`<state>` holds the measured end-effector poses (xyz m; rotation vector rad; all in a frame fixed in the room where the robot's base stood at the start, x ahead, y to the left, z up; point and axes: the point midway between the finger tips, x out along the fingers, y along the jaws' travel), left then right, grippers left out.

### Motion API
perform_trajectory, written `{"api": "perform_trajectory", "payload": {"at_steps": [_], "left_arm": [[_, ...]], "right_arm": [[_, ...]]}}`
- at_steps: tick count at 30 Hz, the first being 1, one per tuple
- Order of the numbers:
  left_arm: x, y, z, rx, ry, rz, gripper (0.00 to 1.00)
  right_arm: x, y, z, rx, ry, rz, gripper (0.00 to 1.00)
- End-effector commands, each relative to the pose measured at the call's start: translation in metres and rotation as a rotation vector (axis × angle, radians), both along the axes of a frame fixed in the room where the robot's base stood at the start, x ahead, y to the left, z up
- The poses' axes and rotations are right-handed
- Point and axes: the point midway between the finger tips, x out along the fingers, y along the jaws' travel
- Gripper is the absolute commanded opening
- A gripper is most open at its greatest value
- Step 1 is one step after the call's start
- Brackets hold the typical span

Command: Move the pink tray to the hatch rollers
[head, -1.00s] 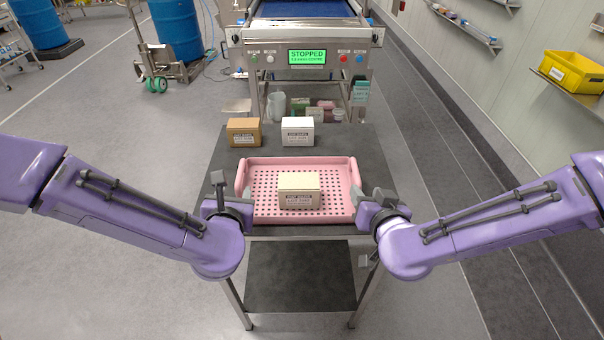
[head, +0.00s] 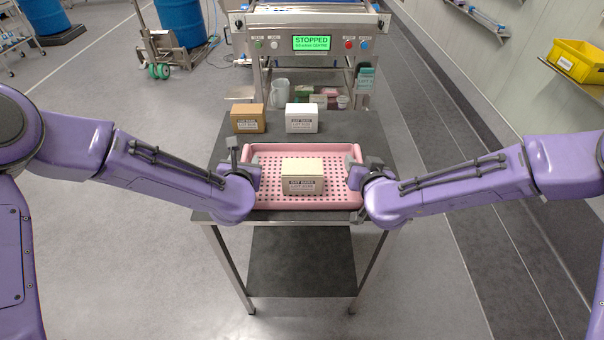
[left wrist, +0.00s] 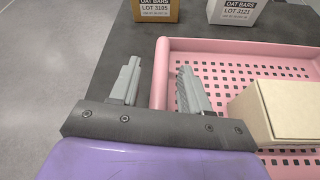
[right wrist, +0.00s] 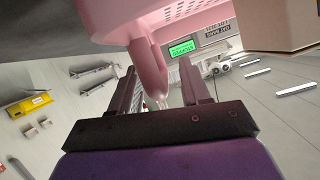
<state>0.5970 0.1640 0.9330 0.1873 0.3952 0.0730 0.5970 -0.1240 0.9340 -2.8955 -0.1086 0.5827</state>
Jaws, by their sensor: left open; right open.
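The pink tray (head: 262,198), with a perforated floor, lies on the dark table top and carries a cream box (head: 303,176). My left gripper (head: 246,163) is at the tray's left end. In the left wrist view its open fingers (left wrist: 158,84) stand on either side of the tray's left wall (left wrist: 160,68). My right gripper (head: 361,172) is at the tray's right end. In the right wrist view its open fingers (right wrist: 160,82) have the tray's pink handle part (right wrist: 148,68) between them; contact cannot be told. I cannot make out the hatch rollers.
A brown box (head: 248,119) and a white box (head: 301,118) stand on the table behind the tray. Beyond is a machine with a green display (head: 312,43) reading STOPPED. A clear jug (head: 280,91) and small items sit under it.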

Motion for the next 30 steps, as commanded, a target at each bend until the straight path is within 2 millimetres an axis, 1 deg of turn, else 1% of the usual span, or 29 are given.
{"api": "perform_trajectory", "payload": {"at_steps": [4, 11, 12, 14, 15, 16, 26, 30], "left_arm": [[0.007, 0.001, -0.003, -0.001, 0.001, 0.001, 0.47], [0.008, 0.001, -0.004, 0.000, 0.001, 0.000, 0.47], [0.008, 0.001, -0.003, 0.000, 0.001, 0.000, 0.43], [0.008, 0.002, -0.003, 0.000, 0.001, 0.000, 0.24], [0.008, 0.002, -0.003, 0.000, 0.001, 0.000, 0.11], [0.008, 0.002, -0.003, 0.000, 0.001, 0.000, 0.01], [0.008, 0.001, -0.001, -0.001, -0.001, 0.000, 0.00], [0.008, 0.001, 0.009, -0.001, -0.001, 0.000, 0.00]], "right_arm": [[0.007, 0.001, -0.003, 0.000, 0.000, -0.001, 0.47], [0.008, 0.001, -0.003, 0.000, 0.000, 0.000, 0.47], [0.008, 0.001, -0.003, 0.000, 0.000, 0.000, 0.43], [0.008, 0.001, -0.003, 0.000, 0.000, 0.000, 0.24], [0.008, 0.001, -0.003, 0.000, 0.000, 0.000, 0.11], [0.008, 0.001, -0.003, 0.000, 0.000, 0.000, 0.01], [0.008, 0.001, -0.001, 0.000, -0.001, 0.001, 0.00], [0.008, 0.001, 0.009, 0.000, -0.001, 0.001, 0.00]]}}
